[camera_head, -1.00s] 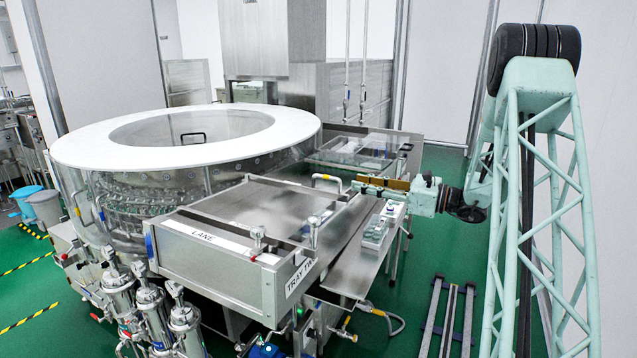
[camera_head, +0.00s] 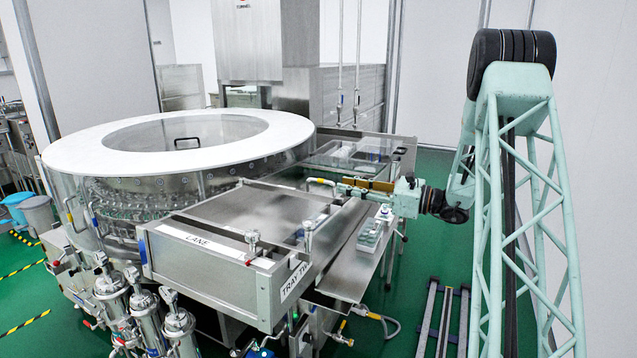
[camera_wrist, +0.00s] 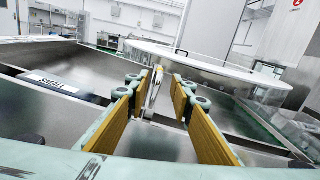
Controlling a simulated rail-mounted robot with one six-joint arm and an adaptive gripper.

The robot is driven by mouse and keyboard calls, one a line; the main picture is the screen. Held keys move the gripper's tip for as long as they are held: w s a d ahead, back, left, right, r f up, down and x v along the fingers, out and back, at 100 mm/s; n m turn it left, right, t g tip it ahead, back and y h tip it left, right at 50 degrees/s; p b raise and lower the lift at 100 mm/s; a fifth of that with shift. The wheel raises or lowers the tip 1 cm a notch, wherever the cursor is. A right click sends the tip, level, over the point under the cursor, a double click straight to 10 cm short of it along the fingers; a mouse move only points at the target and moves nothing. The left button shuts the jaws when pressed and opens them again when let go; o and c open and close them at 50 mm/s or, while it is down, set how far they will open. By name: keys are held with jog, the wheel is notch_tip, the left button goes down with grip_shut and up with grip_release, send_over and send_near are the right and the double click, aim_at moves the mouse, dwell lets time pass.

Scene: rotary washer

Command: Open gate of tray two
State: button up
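Tray two is the steel tray box (camera_head: 270,290) with the "TRAY TW…" label on its front end. A curved metal handle (camera_head: 320,182) with a yellow end stands at its far right corner, where the gate seems to be; the gate panel's outline is hard to make out. My gripper (camera_head: 342,187) is level beside this handle, to its right, pointing left. In the wrist view my gripper (camera_wrist: 161,82) is open, with yellow pads apart. The handle (camera_wrist: 154,88) shows upright between or just beyond the fingertips. I cannot tell whether a pad touches it.
The round washer with a white ring top (camera_head: 75,150) stands at the left. A small valve (camera_head: 252,240) and another upright fitting (camera_head: 308,235) rise from the tray's near edge. A side shelf (camera_head: 345,280) holding a small tray of items (camera_head: 372,232) lies below my gripper.

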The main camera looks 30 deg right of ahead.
aim_at(312, 179)
jog(key=shift+b+x, duration=0.4)
jog(key=shift+x, duration=5)
jog(key=shift+c, duration=0.7)
grip_shut()
